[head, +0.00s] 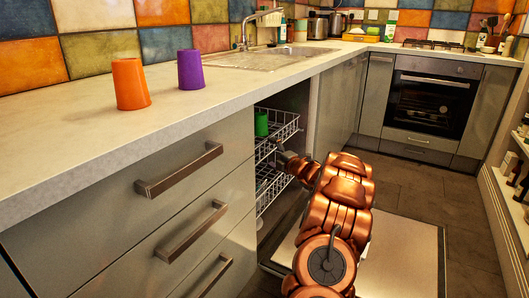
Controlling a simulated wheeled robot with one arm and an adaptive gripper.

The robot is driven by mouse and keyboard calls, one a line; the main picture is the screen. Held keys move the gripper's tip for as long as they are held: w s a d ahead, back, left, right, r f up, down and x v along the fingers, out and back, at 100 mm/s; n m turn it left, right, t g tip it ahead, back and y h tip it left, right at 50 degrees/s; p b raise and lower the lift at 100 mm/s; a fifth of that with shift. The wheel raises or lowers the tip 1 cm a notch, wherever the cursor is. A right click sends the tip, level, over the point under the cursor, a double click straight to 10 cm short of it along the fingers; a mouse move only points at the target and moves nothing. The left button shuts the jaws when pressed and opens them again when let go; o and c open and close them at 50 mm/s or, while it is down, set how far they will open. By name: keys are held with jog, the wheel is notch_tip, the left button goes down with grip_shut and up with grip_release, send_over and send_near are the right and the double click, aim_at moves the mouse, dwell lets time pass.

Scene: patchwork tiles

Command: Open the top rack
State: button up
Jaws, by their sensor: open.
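The top rack (286,130) is a white wire basket in the dishwasher opening under the counter. It shows partly forward of the opening, with a green cup (261,122) in it. My gripper (281,157) is at the front of the dishwasher, just below the top rack's front edge. It is small and dark in this view. The jaws are open, and I cannot tell whether they touch the rack wires. My copper-coloured arm hides part of the area in front of the racks.
The lower rack (270,190) shows below. The dishwasher door (415,255) lies open and flat over the floor, beneath my arm. Drawers with bar handles (180,170) stand at left. An orange cup (130,84) and a purple cup (191,70) stand on the counter. Floor is clear at right.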

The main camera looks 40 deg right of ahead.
aim_at(266, 148)
jog(key=shift+w+d+f, duration=0.15)
jog(key=shift+w+f, duration=0.05)
jog(key=shift+w, duration=0.9)
jog(key=shift+w+d+r+b, duration=0.15)
jog(key=shift+w+b, duration=0.25)
jog(key=shift+w, duration=0.5)
jog(key=shift+r, duration=0.25)
jog(key=c, duration=1.6)
